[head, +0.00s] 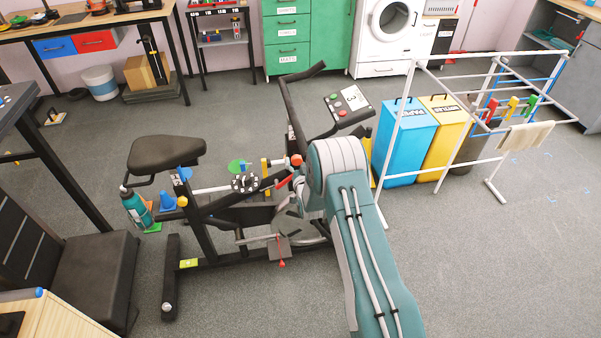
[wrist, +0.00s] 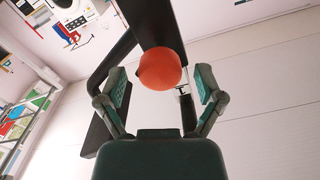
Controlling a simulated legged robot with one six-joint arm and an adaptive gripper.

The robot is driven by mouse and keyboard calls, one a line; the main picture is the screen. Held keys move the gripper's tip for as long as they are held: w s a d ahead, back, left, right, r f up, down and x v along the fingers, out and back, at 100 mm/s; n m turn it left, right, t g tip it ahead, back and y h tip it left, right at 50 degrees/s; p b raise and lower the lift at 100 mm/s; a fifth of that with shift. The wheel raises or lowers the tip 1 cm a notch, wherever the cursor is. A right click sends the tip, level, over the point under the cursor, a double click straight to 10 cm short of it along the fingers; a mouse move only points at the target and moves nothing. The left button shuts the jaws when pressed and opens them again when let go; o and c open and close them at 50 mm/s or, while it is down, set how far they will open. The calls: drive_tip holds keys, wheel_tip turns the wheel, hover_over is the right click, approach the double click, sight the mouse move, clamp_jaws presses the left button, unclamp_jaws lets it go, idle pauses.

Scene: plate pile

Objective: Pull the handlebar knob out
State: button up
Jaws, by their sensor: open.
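The handlebar knob is a round orange-red ball (wrist: 160,69) in the wrist view, in front of a black bar of the exercise bike (wrist: 150,22). In the head view the likely same knob (head: 296,160) shows small, just left of my arm. My gripper (wrist: 161,82) is open. Its two fingers stand on either side of the knob in the picture, with gaps on both sides and no visible contact. I cannot tell how deep the knob lies between them. In the head view my arm hides part of the bike, and the gripper is hard to make out.
The bike's black saddle (head: 166,154) stands to the left, and a small console (head: 346,103) at upper right. Blue (head: 404,140) and yellow (head: 447,135) bins and a white drying rack (head: 393,125) stand to the right. The floor at lower right is clear.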

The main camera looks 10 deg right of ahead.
drive_tip(key=s, duration=1.1)
